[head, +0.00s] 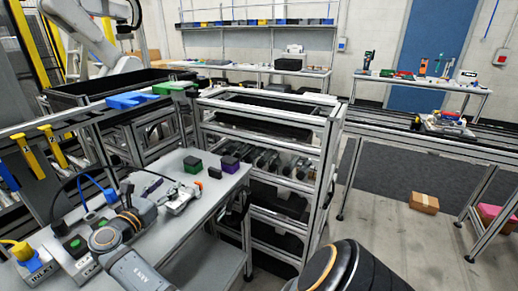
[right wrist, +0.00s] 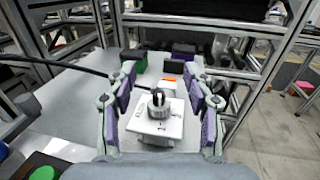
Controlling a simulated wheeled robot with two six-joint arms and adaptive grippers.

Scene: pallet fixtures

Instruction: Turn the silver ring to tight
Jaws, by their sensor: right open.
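The silver ring (right wrist: 158,112) sits on a white plate (right wrist: 145,127) in the right wrist view, with a dark part in its middle. The plate has small dark marks, and an orange-and-white label lies just behind it. My right gripper (right wrist: 161,82) is open, with one purple-padded finger on each side of the ring and plate, apart from the ring. In the head view my right gripper (head: 180,197) is over the grey table, and the ring is too small to make out there. My left gripper is not in view.
Behind the plate stand a green block (right wrist: 133,60), a black block (right wrist: 173,66) and a purple block (right wrist: 183,50). A black cable (right wrist: 60,64) runs in from the left towards the ring. A metal rack (head: 325,140) stands beyond the table (head: 200,218). Connector boxes (head: 36,264) stand at the left.

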